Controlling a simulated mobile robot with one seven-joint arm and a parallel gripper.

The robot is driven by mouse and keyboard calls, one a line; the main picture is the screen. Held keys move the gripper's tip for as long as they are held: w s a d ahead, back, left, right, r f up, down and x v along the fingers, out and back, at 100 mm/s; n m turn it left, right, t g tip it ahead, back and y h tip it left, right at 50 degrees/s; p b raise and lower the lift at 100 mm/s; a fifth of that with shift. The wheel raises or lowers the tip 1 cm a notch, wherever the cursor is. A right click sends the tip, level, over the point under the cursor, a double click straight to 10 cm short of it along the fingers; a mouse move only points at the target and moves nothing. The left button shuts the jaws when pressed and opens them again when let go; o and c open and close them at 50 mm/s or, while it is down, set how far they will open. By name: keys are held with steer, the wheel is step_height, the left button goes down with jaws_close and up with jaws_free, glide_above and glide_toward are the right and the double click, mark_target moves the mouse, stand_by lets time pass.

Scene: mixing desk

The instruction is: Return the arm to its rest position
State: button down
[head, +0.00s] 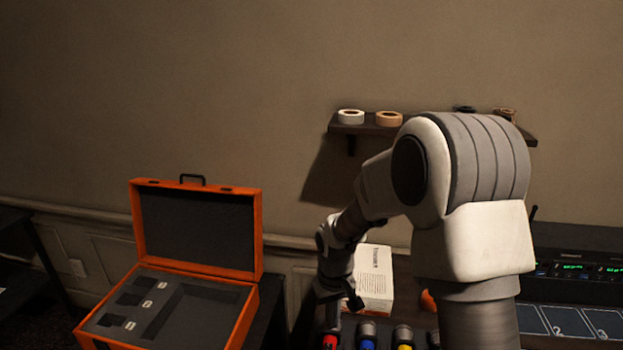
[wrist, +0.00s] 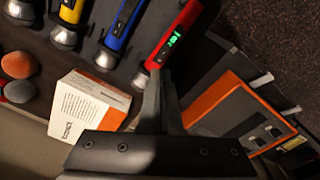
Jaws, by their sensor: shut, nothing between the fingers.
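My gripper (wrist: 159,80) shows in the wrist view with its fingers together and nothing between them. The fingertips are near the head end of a red microphone (wrist: 172,38) with a lit green display; I cannot tell whether they touch it. In the head view my arm reaches forward and down at the right of centre, with its hand low above the desk. The red microphone shows in the head view (head: 330,341) just below the hand. The fingertips are hard to make out there.
A blue microphone (wrist: 121,24) and a yellow one (wrist: 69,14) lie beside the red one. A white box (head: 374,277) stands behind the hand. An open orange case (head: 252,314) is at left. A wall shelf (head: 360,128) holds tape rolls. Radio equipment (head: 580,270) sits at right.

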steer(key=s+d+r+m+t, duration=0.15)
steer(key=s+d+r, duration=0.25)
steer(key=s+r, duration=0.5)
steer(key=s+d+r+m+t, duration=0.1)
steer(key=s+d+r+t, duration=0.2)
steer(key=r, duration=0.9)
steer(key=s+d+r+m, duration=0.1)
steer(key=s+d+r, duration=0.1)
steer(key=s, duration=0.8)
steer(key=shift+r+t, duration=0.35)
